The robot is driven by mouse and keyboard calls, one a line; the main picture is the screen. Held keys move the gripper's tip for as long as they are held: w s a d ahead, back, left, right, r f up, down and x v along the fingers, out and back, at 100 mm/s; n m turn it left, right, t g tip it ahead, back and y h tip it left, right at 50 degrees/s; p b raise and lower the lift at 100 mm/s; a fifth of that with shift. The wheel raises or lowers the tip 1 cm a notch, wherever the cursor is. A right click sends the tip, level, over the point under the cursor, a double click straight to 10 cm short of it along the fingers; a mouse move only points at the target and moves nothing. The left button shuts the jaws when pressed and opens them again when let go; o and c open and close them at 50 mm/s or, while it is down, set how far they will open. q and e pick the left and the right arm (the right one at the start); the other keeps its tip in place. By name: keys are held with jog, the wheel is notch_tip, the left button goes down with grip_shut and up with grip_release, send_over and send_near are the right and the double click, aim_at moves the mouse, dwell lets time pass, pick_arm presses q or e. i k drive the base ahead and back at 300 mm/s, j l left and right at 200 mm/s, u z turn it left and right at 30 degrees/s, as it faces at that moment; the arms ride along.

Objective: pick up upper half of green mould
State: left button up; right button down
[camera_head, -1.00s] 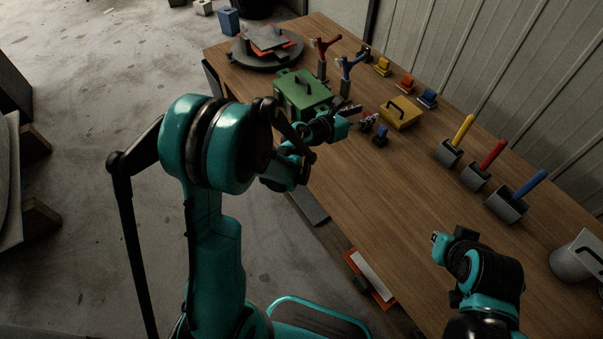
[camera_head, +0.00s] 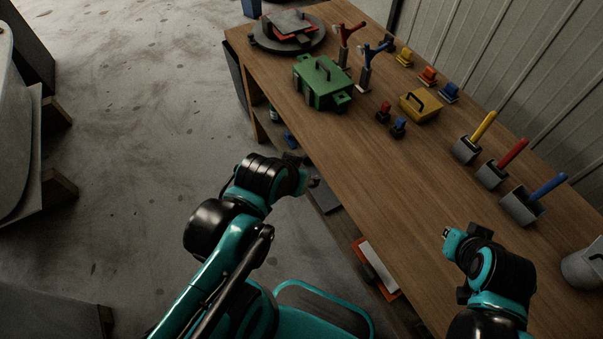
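The green mould (camera_head: 321,82) sits at the far left part of the wooden table, with a dark handle on top. Its upper half appears to lie on the lower half. My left gripper (camera_head: 311,180) is off the table's near edge, well below and apart from the mould; its fingers are too small and dark to read. My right gripper (camera_head: 447,235) is over the near part of the table, far from the mould, and its finger state is unclear.
A yellow mould part (camera_head: 420,107) with a handle lies right of the green mould. Small red (camera_head: 383,113) and blue (camera_head: 399,127) items stand between. A round dark turntable (camera_head: 288,38) is behind left. Pots with coloured handles line the right. The table's middle is clear.

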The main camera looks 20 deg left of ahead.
aim_at(323, 77)
jog(key=i+j+z, duration=0.3)
jog(key=j, duration=0.35)
jog(key=i+j+z, duration=0.15)
jog(key=j, duration=0.2)
jog(key=i+j+z, duration=0.15)
jog(key=j, duration=0.2)
jog(key=i+j+z, duration=0.2)
jog(key=j, duration=0.2)
jog(key=i+j+z, duration=0.15)
jog(key=j, duration=0.2)
jog(key=k, duration=0.05)
